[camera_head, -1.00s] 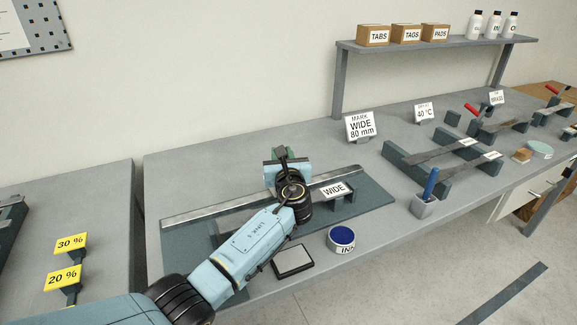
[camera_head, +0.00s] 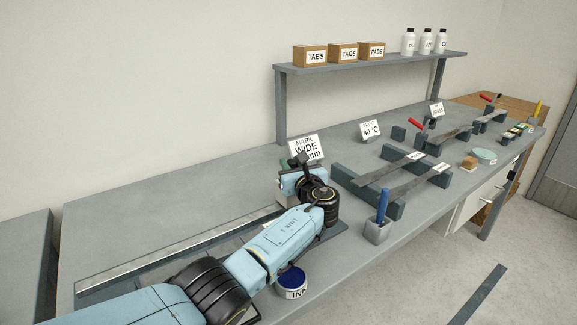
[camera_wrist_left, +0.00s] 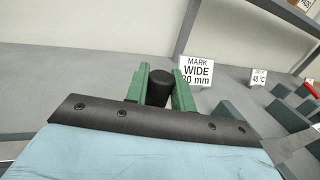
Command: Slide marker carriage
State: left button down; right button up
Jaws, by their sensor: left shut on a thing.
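My left gripper (camera_head: 299,160) is over the right end of the marking fixture, and my arm covers much of it. In the left wrist view its green fingers (camera_wrist_left: 159,92) are shut on a black round knob (camera_wrist_left: 159,86), which appears to be the marker carriage's knob. The rest of the carriage is hidden. The fixture's pale metal rail (camera_head: 180,248) runs along the back of its dark base plate (camera_head: 338,231). My right gripper is not in view.
An ink pot (camera_head: 291,283) stands in front of the fixture. A grey holder (camera_head: 378,231) with a blue pen (camera_head: 383,205) stands to the right, before the dark stand with metal strips (camera_head: 385,172). A shelf (camera_head: 375,62) is at the back.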

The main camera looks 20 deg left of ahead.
pick_arm(q)
jog(key=shift+f, duration=0.1)
jog(key=c, duration=1.2)
grip_release()
jog(key=shift+a, duration=0.1)
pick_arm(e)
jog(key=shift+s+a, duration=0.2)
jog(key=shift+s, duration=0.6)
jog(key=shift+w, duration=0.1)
pick_arm(q)
jog(key=shift+s+d, duration=0.4)
jog(key=p+v, duration=0.3)
jog(key=v, duration=0.9)
jog(key=shift+s, duration=0.2)
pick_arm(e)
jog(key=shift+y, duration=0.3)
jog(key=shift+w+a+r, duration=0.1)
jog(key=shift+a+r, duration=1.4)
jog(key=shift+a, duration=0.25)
pick_arm(q)
jog(key=shift+d, duration=0.1)
